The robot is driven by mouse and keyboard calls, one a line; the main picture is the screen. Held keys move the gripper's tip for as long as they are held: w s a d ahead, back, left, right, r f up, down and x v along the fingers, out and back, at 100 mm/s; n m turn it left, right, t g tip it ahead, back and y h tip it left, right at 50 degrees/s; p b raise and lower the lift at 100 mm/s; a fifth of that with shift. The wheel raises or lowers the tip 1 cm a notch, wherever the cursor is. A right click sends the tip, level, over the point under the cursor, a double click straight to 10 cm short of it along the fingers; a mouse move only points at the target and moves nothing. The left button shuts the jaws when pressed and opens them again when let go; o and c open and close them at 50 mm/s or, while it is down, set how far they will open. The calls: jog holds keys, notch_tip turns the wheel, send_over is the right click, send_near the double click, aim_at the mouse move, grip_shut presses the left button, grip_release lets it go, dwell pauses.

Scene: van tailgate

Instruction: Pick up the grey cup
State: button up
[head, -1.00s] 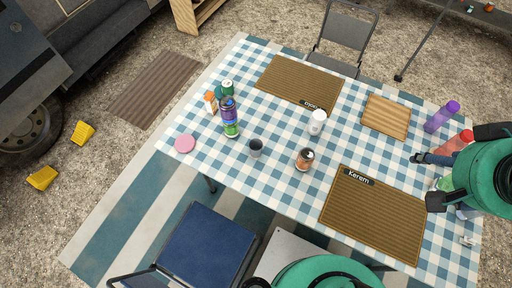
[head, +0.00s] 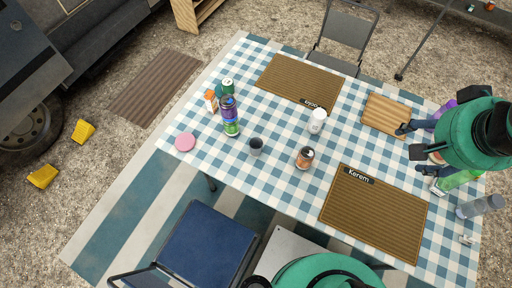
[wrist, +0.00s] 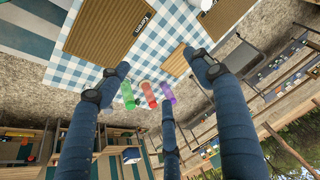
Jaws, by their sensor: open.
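The small dark grey cup (head: 256,146) stands upright on the checked tablecloth, between the tall purple-and-green can (head: 230,117) and the orange-labelled jar (head: 304,158). Nothing covers it in the head view, and I cannot make it out in the wrist view. My gripper (head: 410,150) is at the right side of the table, well to the right of the cup. Its dark blue fingers are spread and empty. In the wrist view my gripper (wrist: 157,65) also shows wide apart fingers with tablecloth behind them.
A white-lidded jar (head: 318,120) stands right of the cup. Brown mats (head: 375,215) and a wooden board (head: 386,114) lie on the table. Green (wrist: 127,96), red (wrist: 149,95) and purple (wrist: 168,93) bottles stand along the right edge. A pink disc (head: 185,142) lies left.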

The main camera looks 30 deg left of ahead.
jog(key=w+a+f+m+g, duration=0.1)
jog(key=w+a+f, duration=0.25)
jog(key=a, duration=0.25)
jog(key=w+a+f+m+g, duration=0.1)
jog(key=w+a+f+m, duration=0.1)
jog(key=w+a, duration=0.3)
jog(key=m+g+p, duration=0.1)
jog(key=m+g, duration=0.2)
jog(key=m, duration=0.3)
send_over(256, 141)
jog(key=s+d, duration=0.1)
jog(key=s, duration=0.1)
notch_tip(256, 141, down, 29)
jog(key=shift+f+h, duration=0.1)
jog(key=shift+h, duration=0.2)
jog(key=shift+d+f, duration=0.1)
jog(key=shift+f+b, duration=0.85)
jog(key=shift+f, duration=3.35)
